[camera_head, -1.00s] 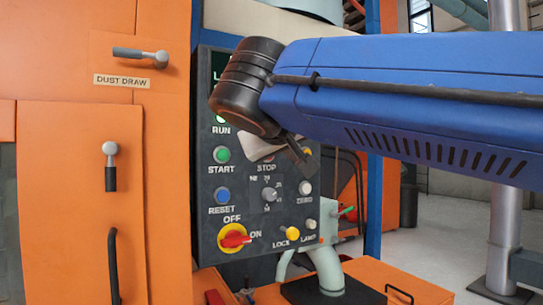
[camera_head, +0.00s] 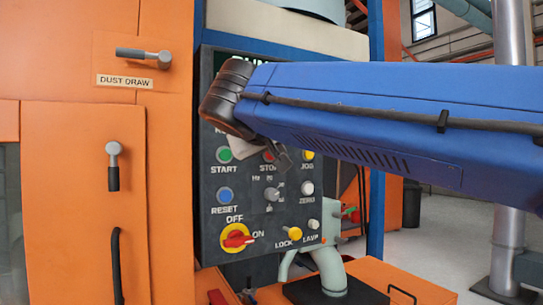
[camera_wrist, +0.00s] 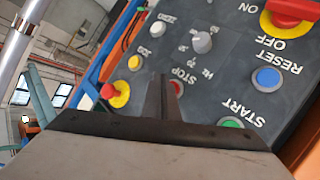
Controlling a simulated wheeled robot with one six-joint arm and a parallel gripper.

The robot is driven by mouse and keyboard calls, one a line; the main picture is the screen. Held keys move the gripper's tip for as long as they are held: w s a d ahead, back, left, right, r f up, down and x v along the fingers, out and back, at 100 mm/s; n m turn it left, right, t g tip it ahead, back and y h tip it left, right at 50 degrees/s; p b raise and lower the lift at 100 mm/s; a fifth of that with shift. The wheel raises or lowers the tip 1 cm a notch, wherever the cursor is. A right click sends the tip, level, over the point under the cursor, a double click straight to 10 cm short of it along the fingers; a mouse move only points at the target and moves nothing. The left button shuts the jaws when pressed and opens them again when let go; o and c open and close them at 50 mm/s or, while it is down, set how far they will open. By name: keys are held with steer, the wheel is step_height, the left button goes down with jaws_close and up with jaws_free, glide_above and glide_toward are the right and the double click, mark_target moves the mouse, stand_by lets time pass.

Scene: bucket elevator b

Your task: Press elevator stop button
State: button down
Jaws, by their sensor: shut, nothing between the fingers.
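The red STOP button (camera_head: 268,157) is on a dark control panel, in the row between the green START button (camera_head: 223,155) and the yellow JOG button (camera_head: 308,154). My gripper (camera_head: 284,160) is shut in front of the panel and partly hides the STOP lettering. In the wrist view the panel is upside down. There my shut gripper (camera_wrist: 161,80) points at the panel, and the red STOP button (camera_wrist: 177,87) shows just right of the fingertips, partly hidden by them. I cannot tell whether the fingertips touch the panel.
The panel also holds a blue RESET button (camera_head: 224,195), a grey knob (camera_head: 271,194), a white ZERO button (camera_head: 307,188) and a red-yellow rotary switch (camera_head: 237,238). A red button on yellow (camera_wrist: 109,92) shows in the wrist view. An orange cabinet (camera_head: 75,180) stands left.

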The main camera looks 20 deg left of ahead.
steer(key=shift+w+a, duration=0.6)
steer(key=shift+a, duration=0.05)
steer(key=shift+a, duration=0.1)
stand_by(1.7)
steer(key=shift+w+a, duration=0.2)
steer(key=shift+w, duration=0.05)
steer(key=shift+w+a, duration=0.25)
steer(key=shift+a, duration=0.05)
stand_by(0.8)
steer(key=shift+s+d, duration=0.1)
stand_by(0.4)
steer(key=shift+s+d, duration=0.45)
steer(key=shift+d, duration=0.05)
steer(key=shift+d, duration=0.1)
steer(key=s+d, duration=0.3)
steer(key=shift+s+d, duration=0.1)
steer(key=shift+d, duration=0.2)
stand_by(0.3)
